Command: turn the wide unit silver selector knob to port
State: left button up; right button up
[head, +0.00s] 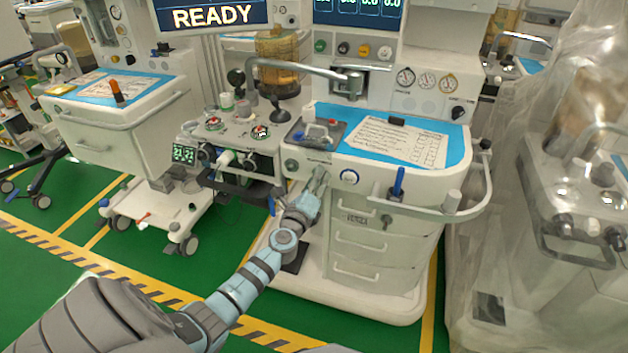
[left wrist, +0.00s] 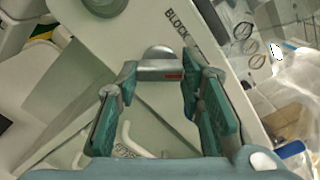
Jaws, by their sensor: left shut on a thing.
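The wide unit (head: 390,222) stands in front of me, with a blue top and drawers. My left gripper (head: 319,180) reaches up to its front panel, between a grey round knob (head: 291,165) and a white knob with a blue ring (head: 349,177). In the left wrist view the silver selector knob (left wrist: 160,66) with a small red mark sits between the fingertips of my left gripper (left wrist: 165,75), which is shut on it. The word "BLOCK" is printed beside the knob; other labels are hidden or unreadable. In the head view the gripper covers the knob. My right gripper is not in view.
A blue pen-like item (head: 397,182) and a front rail (head: 440,212) are right of the gripper. A module with dials (head: 235,140) adjoins on the left. A plastic-draped machine (head: 570,200) stands at the right. Green floor (head: 130,250) is open at the left front.

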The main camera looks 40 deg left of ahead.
pick_arm(q)
jog(key=shift+f+m, duration=0.2)
jog(key=shift+m, duration=0.4)
jog(key=shift+s, duration=0.1)
jog(key=o, duration=1.2)
jog(key=shift+c, duration=0.2)
jog(key=shift+r, duration=0.1)
jog(key=v, duration=1.2)
